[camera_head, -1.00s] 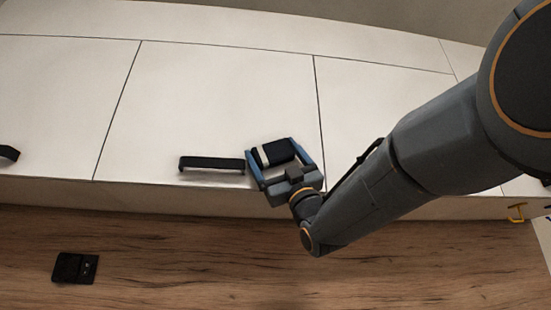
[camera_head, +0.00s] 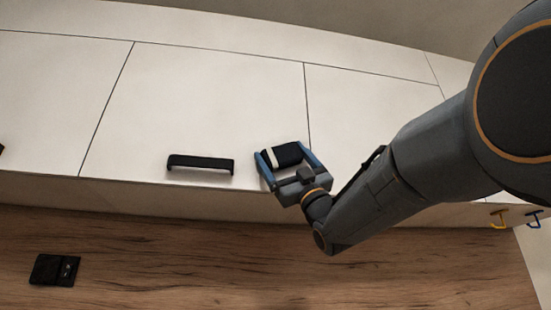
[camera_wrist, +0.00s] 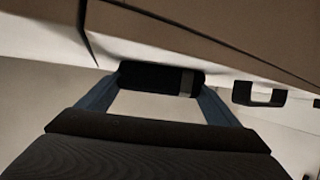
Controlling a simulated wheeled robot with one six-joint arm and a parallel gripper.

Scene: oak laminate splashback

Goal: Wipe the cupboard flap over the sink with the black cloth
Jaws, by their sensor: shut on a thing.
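My gripper (camera_head: 287,168) is shut on the black cloth (camera_head: 288,154), a dark roll with a pale band around it. The cloth also shows between the blue fingers in the wrist view (camera_wrist: 150,77). A white cupboard flap (camera_head: 200,105) with a black bar handle (camera_head: 201,163) fills the middle of the head view. My gripper is just right of the handle, near the flap's lower right corner. I cannot tell whether the cloth touches the flap. The sink is not in view.
Other white cupboard fronts (camera_head: 50,95) lie on both sides, divided by thin dark seams. A wood splashback (camera_head: 180,250) runs below, with a black device (camera_head: 55,270) at left.

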